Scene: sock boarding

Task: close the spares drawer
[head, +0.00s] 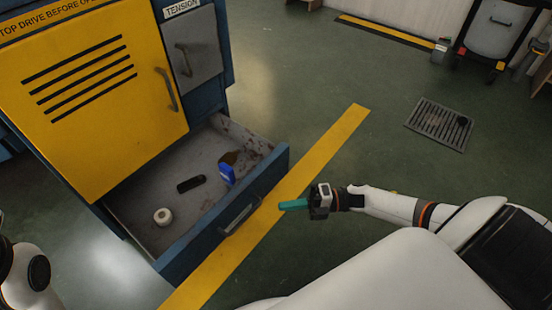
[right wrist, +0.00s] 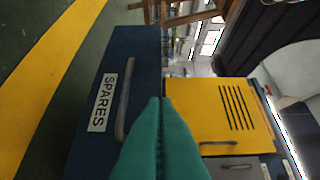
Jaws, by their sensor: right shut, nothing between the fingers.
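The spares drawer (head: 268,186) stands pulled out from the bottom of the blue and yellow cabinet. Inside it lie a white roll (head: 162,216), a dark object (head: 190,184) and a blue item (head: 227,174). Its blue front carries a bar handle (head: 239,218). In the right wrist view the drawer front (right wrist: 140,55) shows a SPARES label (right wrist: 102,102) beside the handle (right wrist: 124,98). My right gripper (head: 283,205) is shut and empty, its teal fingers pointing at the drawer front from a short way off. It also shows in the right wrist view (right wrist: 160,100). My left gripper is not in view.
Above the drawer are a shut yellow door (head: 90,150) and a grey TENSION panel (head: 190,55). A yellow floor stripe (head: 330,142) runs past the drawer front. A floor grate (head: 438,122) lies at the right. The floor between is clear.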

